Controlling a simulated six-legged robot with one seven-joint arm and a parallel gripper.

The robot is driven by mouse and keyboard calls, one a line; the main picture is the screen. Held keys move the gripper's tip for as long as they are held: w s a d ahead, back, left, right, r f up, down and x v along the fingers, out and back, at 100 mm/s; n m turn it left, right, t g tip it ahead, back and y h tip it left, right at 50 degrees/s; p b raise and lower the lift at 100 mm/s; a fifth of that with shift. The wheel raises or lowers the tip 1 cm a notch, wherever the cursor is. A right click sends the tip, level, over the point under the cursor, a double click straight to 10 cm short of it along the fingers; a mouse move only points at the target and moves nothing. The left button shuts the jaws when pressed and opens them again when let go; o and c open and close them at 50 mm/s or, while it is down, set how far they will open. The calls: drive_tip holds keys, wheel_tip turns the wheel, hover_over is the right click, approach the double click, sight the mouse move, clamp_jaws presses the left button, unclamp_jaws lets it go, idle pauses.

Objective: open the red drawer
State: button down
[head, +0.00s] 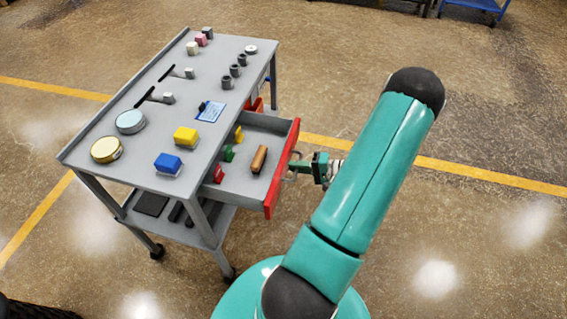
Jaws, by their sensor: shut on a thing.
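The red drawer (283,170) is pulled out from the right side of the grey cart, with its red front panel standing clear of the cart and its grey inside showing. My gripper (293,168) is at the outer face of the red front, shut on the drawer's handle (293,156). The handle is small and partly hidden by the gripper. Inside the drawer lie a brown cylinder (259,159), a red piece (219,174), a green piece (229,153) and a yellow piece (239,134).
The cart top (150,185) bears a blue block (168,163), a yellow block (185,136), round tins, hammers and several small dark cups. A lower shelf (180,230) holds dark items. The floor right of the drawer is clear apart from my arm.

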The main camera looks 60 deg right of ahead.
drive_tip(key=shift+s+d, duration=0.2)
drive_tip(key=shift+s, duration=0.3)
drive_tip(key=c, duration=1.9)
unclamp_jaws()
drive_tip(key=v, duration=1.3)
drive_tip(key=shift+s+r, duration=0.1)
drive_tip(key=shift+s, duration=0.3)
